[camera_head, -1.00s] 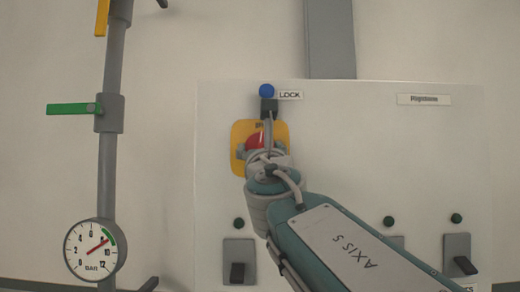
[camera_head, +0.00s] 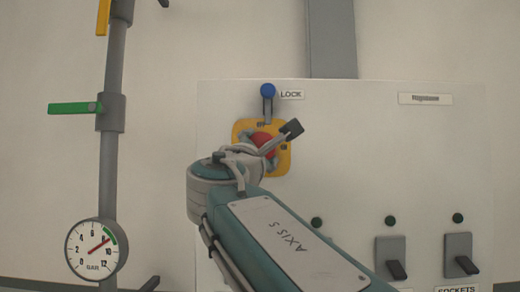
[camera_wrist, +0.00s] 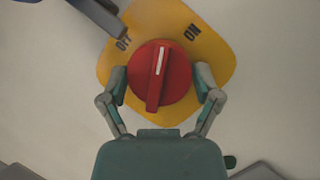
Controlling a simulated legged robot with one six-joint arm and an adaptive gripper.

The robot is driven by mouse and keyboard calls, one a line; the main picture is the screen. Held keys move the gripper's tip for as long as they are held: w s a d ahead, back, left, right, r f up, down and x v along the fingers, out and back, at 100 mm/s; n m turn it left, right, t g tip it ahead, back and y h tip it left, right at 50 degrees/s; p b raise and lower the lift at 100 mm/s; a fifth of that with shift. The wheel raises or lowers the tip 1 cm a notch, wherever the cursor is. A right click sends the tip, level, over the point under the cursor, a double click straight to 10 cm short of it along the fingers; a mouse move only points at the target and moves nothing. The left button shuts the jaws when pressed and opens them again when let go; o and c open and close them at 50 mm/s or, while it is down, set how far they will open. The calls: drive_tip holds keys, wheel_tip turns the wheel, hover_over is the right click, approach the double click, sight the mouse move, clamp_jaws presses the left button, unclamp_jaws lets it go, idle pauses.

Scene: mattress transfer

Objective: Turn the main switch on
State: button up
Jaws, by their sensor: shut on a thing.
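The main switch is a red round knob (camera_wrist: 160,75) with a raised bar and a white line, on a yellow plate (camera_wrist: 222,55) marked OFF and ON. In the wrist view the white line points between the two marks. In the head view the red knob (camera_head: 264,141) is partly hidden by my gripper. My gripper (camera_wrist: 160,84) has one finger on each side of the knob and is shut on it. The wrist is rolled, so the plate looks tilted in the wrist view.
A blue-balled lever (camera_head: 268,91) marked LOCK stands just above the yellow plate. Grey toggle switches (camera_head: 391,258) sit at the panel's lower right. A pipe with a green handle (camera_head: 73,108) and a pressure gauge (camera_head: 96,249) is at the left.

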drive_tip(key=m+g, duration=0.1)
drive_tip(key=m, duration=0.1)
drive_tip(key=m+h, duration=0.1)
drive_tip(key=m, duration=0.1)
drive_tip(key=m+g, duration=0.1)
drive_tip(key=m, duration=0.1)
drive_tip(key=shift+w+a+f+m+g+h, duration=0.2)
drive_tip(key=shift+f+m+g+h, duration=0.1)
drive_tip(key=shift+h, duration=0.1)
drive_tip(key=o, duration=0.9)
drive_tip(key=shift+s+r, duration=0.15)
drive_tip(key=shift+s, duration=0.05)
drive_tip(key=shift+s+a, duration=0.15)
drive_tip(key=shift+s, duration=0.15)
drive_tip(key=v, duration=1.1)
drive_tip(key=shift+a+f, duration=0.1)
drive_tip(key=shift+f, duration=0.1)
